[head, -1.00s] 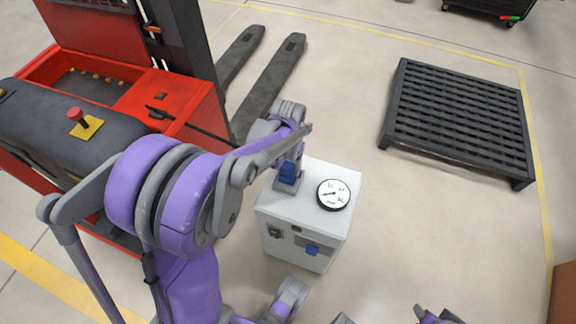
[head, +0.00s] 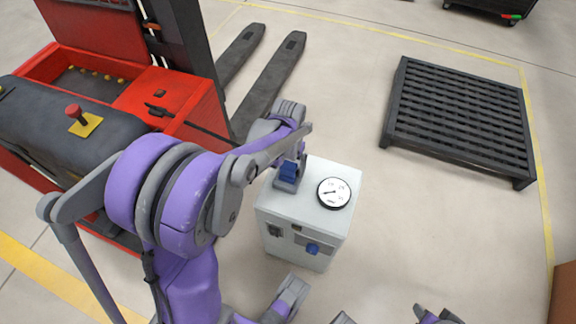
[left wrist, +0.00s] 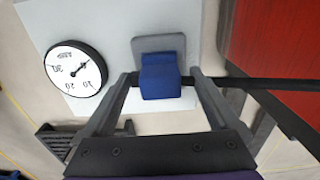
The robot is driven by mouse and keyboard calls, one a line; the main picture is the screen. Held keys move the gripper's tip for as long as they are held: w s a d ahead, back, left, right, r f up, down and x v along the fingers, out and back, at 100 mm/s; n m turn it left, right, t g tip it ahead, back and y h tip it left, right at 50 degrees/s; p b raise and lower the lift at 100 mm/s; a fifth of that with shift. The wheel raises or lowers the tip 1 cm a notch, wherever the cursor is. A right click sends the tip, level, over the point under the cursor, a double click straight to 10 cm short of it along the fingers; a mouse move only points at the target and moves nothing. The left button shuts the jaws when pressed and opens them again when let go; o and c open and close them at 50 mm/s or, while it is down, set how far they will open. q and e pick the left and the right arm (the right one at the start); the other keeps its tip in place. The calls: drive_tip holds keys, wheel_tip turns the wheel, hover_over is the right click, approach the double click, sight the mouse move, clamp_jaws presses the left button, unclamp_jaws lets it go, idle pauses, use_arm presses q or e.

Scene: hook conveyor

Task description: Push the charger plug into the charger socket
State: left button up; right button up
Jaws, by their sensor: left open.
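The charger plug is a blue block (head: 289,171) near the back left of a white cabinet's top; it also shows in the left wrist view (left wrist: 160,82). It sits against a grey plate, which I take for the charger socket (left wrist: 172,43); the base shows in the head view (head: 286,186). How deep the plug sits is hidden. My left gripper (left wrist: 164,77) is open, one finger on each side of the plug, with narrow gaps visible. A grey and purple piece at the bottom edge (head: 435,316) may be my right gripper; its jaws cannot be made out.
A red forklift (head: 180,95) stands left, with a black cable (left wrist: 262,83) nearby. A dark pallet (head: 460,120) lies right; floor between is clear.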

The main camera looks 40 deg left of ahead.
use_arm(q)
wheel_tip(320, 180, up, 11)
drive_tip(key=p, duration=0.2)
drive_tip(key=shift+f, duration=0.2)
idle(0.4)
